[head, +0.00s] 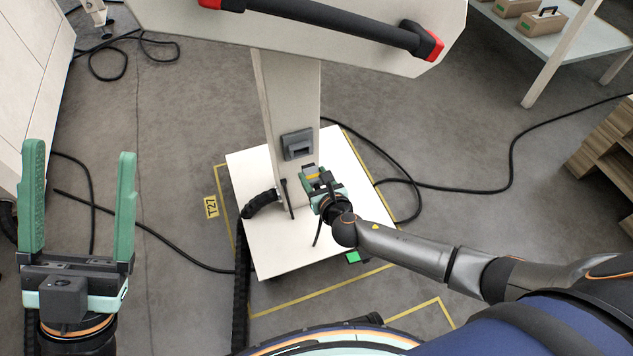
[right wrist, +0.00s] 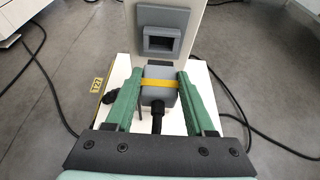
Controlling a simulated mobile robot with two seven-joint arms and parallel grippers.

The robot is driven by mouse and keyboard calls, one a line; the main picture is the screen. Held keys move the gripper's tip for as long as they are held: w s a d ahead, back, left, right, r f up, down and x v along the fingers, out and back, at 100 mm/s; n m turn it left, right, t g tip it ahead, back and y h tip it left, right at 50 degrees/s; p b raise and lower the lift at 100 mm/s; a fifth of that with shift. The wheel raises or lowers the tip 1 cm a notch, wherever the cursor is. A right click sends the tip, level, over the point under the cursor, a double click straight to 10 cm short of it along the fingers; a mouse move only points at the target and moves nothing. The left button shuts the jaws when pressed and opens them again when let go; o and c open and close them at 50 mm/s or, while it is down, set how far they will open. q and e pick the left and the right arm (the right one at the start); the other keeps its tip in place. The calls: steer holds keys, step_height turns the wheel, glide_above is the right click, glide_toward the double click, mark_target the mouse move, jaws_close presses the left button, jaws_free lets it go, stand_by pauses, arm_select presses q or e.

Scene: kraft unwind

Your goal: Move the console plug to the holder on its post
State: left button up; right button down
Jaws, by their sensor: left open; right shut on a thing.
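The console plug (right wrist: 158,90), a grey block with a yellow band and a black cable, is held between the green fingers of my right gripper (right wrist: 154,92). In the head view my right gripper (head: 318,186) is at the post (head: 290,100), just below the holder. The holder (head: 298,144) is a grey box with a square dark opening on the post's face. In the right wrist view the holder (right wrist: 163,37) is above and beyond the plug, and a gap shows between them. My left gripper (head: 78,205) is open and empty at the left, far from the post.
The post stands on a white base plate (head: 275,245) inside yellow floor tape marked T27. A console with a black, red-ended handle (head: 330,22) overhangs it. Black cables (head: 510,165) lie on the grey floor. A wooden crate (head: 605,150) is at the right.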

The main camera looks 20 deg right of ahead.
mark_target(309, 167)
steer(key=shift+w+b, duration=0.3)
steer(key=shift+w, duration=1.5)
steer(key=shift+w+a+r, duration=0.1)
steer(key=shift+w+r, duration=0.05)
steer(key=shift+w, duration=0.1)
steer(key=shift+w+p, duration=0.4)
steer(key=shift+w, duration=0.4)
stand_by(1.3)
steer(key=shift+c, duration=0.9)
jaws_free()
